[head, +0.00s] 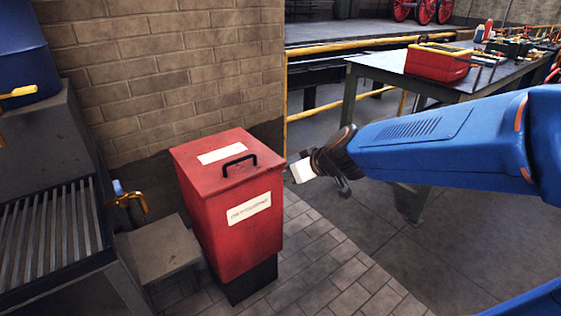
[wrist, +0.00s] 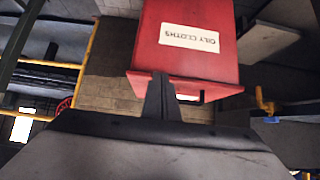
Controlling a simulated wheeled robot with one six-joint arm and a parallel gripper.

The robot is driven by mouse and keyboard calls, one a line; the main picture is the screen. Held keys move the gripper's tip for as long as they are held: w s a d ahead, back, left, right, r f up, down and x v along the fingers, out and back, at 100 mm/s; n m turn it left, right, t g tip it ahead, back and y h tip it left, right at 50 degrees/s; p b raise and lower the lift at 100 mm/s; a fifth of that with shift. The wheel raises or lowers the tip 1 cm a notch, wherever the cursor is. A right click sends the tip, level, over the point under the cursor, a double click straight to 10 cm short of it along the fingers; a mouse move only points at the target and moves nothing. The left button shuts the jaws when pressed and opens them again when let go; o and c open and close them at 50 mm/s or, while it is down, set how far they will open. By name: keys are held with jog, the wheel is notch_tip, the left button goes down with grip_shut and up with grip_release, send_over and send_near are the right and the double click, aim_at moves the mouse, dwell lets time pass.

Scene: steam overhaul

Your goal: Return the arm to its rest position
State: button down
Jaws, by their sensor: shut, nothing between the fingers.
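My blue arm (head: 440,142) reaches in from the right in the head view. My gripper (head: 318,172) is at its end, just right of the red bin and apart from it in the head view. In the wrist view the shut fingers (wrist: 161,98) show as a dark wedge in front of the bin, with nothing held. The red bin (head: 228,200) has a closed lid with a black handle and a white label. In the wrist view the bin (wrist: 190,62) appears upside down relative to the room, its label reading "OILY CLOTHS".
A workbench (head: 465,88) stands at the right behind my arm, with a red toolbox (head: 437,63) and several tools. A yellow rail (head: 350,47) runs behind it. A grey sink or drain unit (head: 50,200) with a brass tap (head: 130,200) stands left. Paved floor (head: 330,265) is clear in front.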

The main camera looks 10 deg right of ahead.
jog(key=s+d+m+g+h, duration=0.2)
jog(key=s+d, duration=0.3)
jog(key=s, duration=0.7)
jog(key=s+d+m+g+h, duration=0.1)
jog(key=s+d, duration=0.4)
jog(key=s, duration=0.7)
jog(key=shift+d+f+m+g+h, duration=0.2)
jog(key=shift+m+g+h, duration=0.2)
jog(key=shift+m+g, duration=0.3)
